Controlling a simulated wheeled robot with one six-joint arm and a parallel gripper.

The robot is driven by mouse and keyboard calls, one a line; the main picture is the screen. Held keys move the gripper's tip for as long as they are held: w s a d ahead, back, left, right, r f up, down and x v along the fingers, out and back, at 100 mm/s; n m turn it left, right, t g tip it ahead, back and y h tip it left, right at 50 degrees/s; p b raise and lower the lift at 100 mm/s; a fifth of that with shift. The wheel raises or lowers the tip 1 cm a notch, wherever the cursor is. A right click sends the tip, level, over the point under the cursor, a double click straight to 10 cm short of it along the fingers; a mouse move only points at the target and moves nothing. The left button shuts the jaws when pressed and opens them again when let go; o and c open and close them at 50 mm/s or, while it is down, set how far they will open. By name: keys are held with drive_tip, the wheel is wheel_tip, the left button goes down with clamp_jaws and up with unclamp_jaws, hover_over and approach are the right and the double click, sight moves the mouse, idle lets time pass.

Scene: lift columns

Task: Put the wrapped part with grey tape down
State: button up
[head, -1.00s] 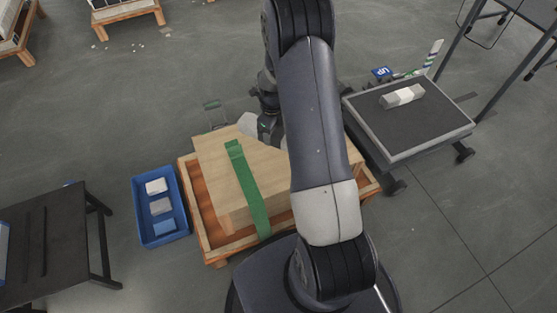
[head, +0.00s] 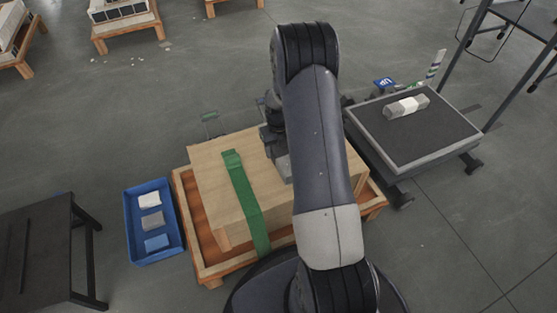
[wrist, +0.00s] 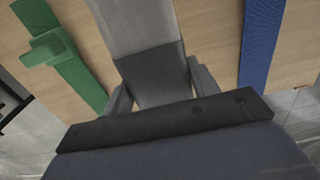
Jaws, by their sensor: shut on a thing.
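My gripper (wrist: 160,95) is shut on the wrapped part with grey tape (wrist: 135,28). The part is pale grey with a darker grey band between the fingers and runs away from me in the wrist view. It is over the top of a large wooden box (head: 208,180), between a green strap and a blue strap. I cannot tell whether the part touches the box top. In the head view my arm hides most of the gripper and the part.
The box sits in an orange-lined wooden tray (head: 190,235). A blue bin (head: 133,225) with three small blocks stands to its left. A wheeled cart (head: 440,145) at right bears a grey block with a white band (head: 407,106). A black table (head: 35,250) is at far left.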

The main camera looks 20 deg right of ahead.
drive_tip(key=shift+f+b, duration=0.6)
drive_tip(key=shift+f, duration=1.65)
drive_tip(key=shift+f, duration=0.2)
drive_tip(key=o, duration=1.4)
drive_tip(key=shift+r, duration=0.1)
wheel_tip(320, 180, up, 12)
drive_tip(key=p, duration=0.3)
drive_tip(key=shift+r+p, duration=0.15)
drive_tip(key=shift+p, duration=0.15)
